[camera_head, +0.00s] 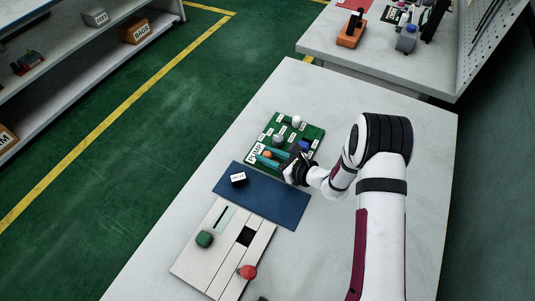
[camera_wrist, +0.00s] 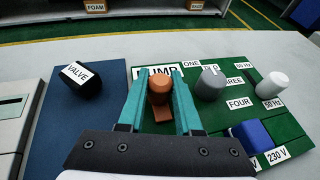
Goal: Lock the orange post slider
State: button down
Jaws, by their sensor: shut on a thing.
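The green board (camera_head: 309,158) lies on the white table, with a PUMP label along its left side. The orange post slider (camera_wrist: 158,86) stands on it, with an orange strip at its foot; it shows as a small orange dot in the head view (camera_head: 267,154). My gripper (camera_wrist: 161,74) has its two teal fingers on either side of the orange post and is shut on it. The fingers partly hide the PUMP label. In the head view my gripper (camera_head: 267,158) reaches over the board from the right. I cannot tell whether the slider is locked.
A grey post (camera_wrist: 210,83), a white post (camera_wrist: 272,84) and a blue block (camera_wrist: 250,136) stand on the board to the right. A dark block labelled VALVE (camera_wrist: 83,79) sits on the blue mat (camera_head: 262,196). A panel (camera_head: 205,266) with green and red knobs lies nearer.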

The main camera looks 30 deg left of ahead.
jog(key=shift+d, duration=1.35)
jog(key=c, duration=0.6)
grip_release()
jog(key=v, duration=1.5)
jog(key=shift+s+d+r, duration=0.1)
jog(key=shift+s+d, duration=0.05)
jog(key=shift+d, duration=0.2)
